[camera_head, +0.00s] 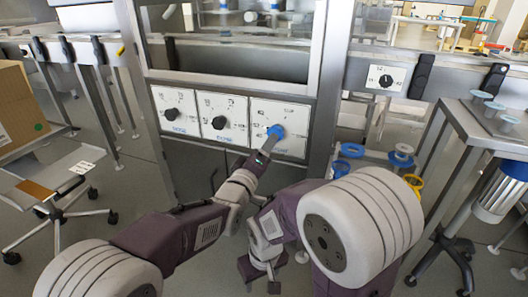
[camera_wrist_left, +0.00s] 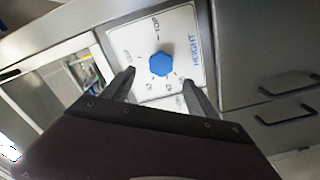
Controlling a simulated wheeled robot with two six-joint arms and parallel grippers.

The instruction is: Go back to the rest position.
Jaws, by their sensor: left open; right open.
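My left gripper (camera_head: 268,146) is at the rightmost dial panel (camera_head: 292,118), close to its blue knob (camera_head: 274,131). In the left wrist view the left gripper (camera_wrist_left: 158,80) is open. The blue knob (camera_wrist_left: 160,61) shows between and just beyond its fingertips, on a white plate marked "HEIGHT" and "TOP". Whether a finger touches the knob cannot be told. My right gripper (camera_head: 262,274) is open and empty, pointing down low in front of the machine, partly behind my right arm.
Two panels with black knobs (camera_head: 171,114) (camera_head: 219,122) sit left of the blue one. A metal table (camera_head: 485,125) stands at the right, with blue and yellow ring parts (camera_head: 400,157) near it. A cardboard box (camera_head: 18,108) and a wheeled stool (camera_head: 52,190) are at the left.

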